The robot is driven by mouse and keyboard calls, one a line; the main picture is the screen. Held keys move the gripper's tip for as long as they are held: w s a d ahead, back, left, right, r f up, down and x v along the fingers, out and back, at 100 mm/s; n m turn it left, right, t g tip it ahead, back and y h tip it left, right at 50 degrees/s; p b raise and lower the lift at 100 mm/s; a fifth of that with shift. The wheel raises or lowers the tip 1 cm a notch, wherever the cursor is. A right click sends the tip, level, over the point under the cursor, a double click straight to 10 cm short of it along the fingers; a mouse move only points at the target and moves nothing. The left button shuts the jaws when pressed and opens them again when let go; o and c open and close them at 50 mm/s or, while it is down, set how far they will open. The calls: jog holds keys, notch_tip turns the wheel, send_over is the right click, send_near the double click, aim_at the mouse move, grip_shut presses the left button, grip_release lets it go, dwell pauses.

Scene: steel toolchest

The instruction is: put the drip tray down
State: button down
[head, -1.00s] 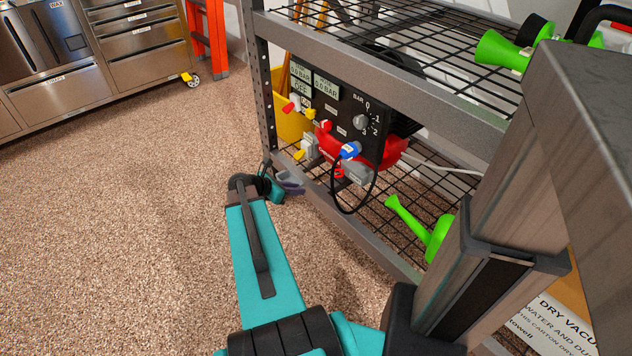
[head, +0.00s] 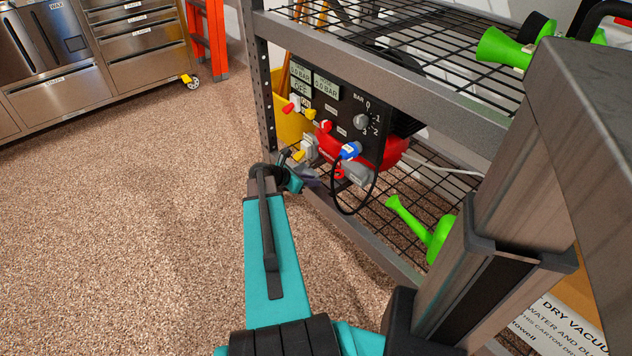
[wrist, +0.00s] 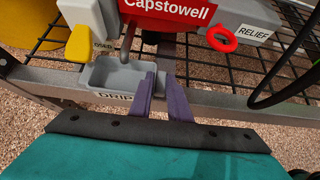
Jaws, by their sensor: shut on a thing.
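The drip tray (wrist: 115,78) is a small grey open box with a DRIP label on its front, left of centre in the wrist view. My gripper (wrist: 163,90) has purple fingers, shut on the tray's right end. The tray is at the front beam of the lower shelf, below the red Capstowell compressor (wrist: 165,12) and its grey downward spout. I cannot tell whether it touches the shelf. In the head view, my gripper (head: 307,179) is beside the shelf's front left part, and the tray is not clearly visible.
The wire lower shelf (head: 410,195) has a grey front beam (wrist: 235,103). A yellow lever (wrist: 79,43) and a red RELIEF ring (wrist: 222,39) are close to the tray. A black cable (head: 336,201) loops in front. Open floor (head: 130,220) is at left.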

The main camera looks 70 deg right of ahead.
jog(key=shift+s+d, duration=0.35)
jog(key=shift+d, duration=0.25)
jog(key=shift+s+d, duration=0.3)
jog(key=shift+d, duration=0.25)
jog(key=shift+a+f+b, duration=0.15)
jog(key=shift+f+b, duration=0.35)
jog(key=shift+f, duration=0.25)
jog(key=shift+w+f, duration=0.1)
jog(key=c, duration=1.7)
grip_release()
jog(key=shift+o, duration=0.2)
jog(key=shift+w+a+r, duration=0.1)
jog(key=shift+a+r, duration=0.15)
jog(key=shift+r, duration=0.1)
jog(key=p+v, duration=0.2)
jog(key=v, duration=0.9)
jog(key=shift+p, duration=0.35)
